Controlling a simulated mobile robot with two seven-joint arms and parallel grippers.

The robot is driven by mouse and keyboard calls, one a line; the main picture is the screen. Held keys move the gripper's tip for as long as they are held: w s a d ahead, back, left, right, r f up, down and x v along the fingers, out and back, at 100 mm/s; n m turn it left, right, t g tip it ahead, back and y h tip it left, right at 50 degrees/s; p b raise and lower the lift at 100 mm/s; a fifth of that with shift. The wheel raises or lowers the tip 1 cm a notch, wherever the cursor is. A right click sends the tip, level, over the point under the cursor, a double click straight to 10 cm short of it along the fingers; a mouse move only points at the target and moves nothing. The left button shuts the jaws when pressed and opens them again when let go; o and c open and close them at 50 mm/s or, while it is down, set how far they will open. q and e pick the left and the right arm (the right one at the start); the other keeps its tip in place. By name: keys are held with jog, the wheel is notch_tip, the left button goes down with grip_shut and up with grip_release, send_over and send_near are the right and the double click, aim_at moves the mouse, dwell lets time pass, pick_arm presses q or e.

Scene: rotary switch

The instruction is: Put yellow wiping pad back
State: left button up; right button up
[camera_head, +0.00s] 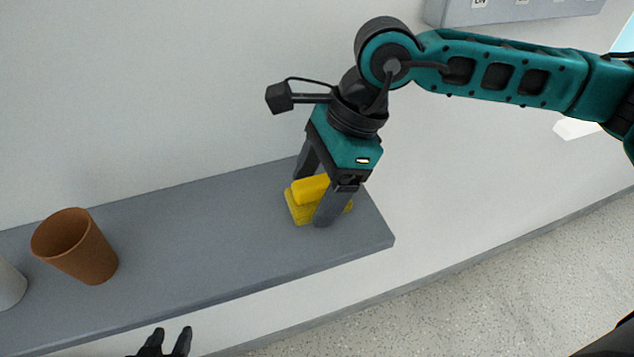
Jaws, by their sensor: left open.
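The yellow wiping pad (300,207) has a raised handle on top and lies on the grey shelf (200,220) near its right end. My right gripper (315,200) points down over it, with one finger in front of the pad and the other behind its handle. Whether the fingers press on it I cannot tell. The pad's right part is partly hidden by the front finger. My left gripper (166,342) is open and empty at the bottom edge, in front of the shelf; only its dark fingertips show.
A brown cup (78,247) stands on the shelf's left part, with a white rounded object (9,285) beside it at the left edge. The shelf between cup and pad is clear. A grey panel (500,12) is on the wall above my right arm.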

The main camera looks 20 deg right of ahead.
jog(key=shift+o, duration=1)
jog(key=shift+r, duration=0.15)
jog(key=v, duration=1.2)
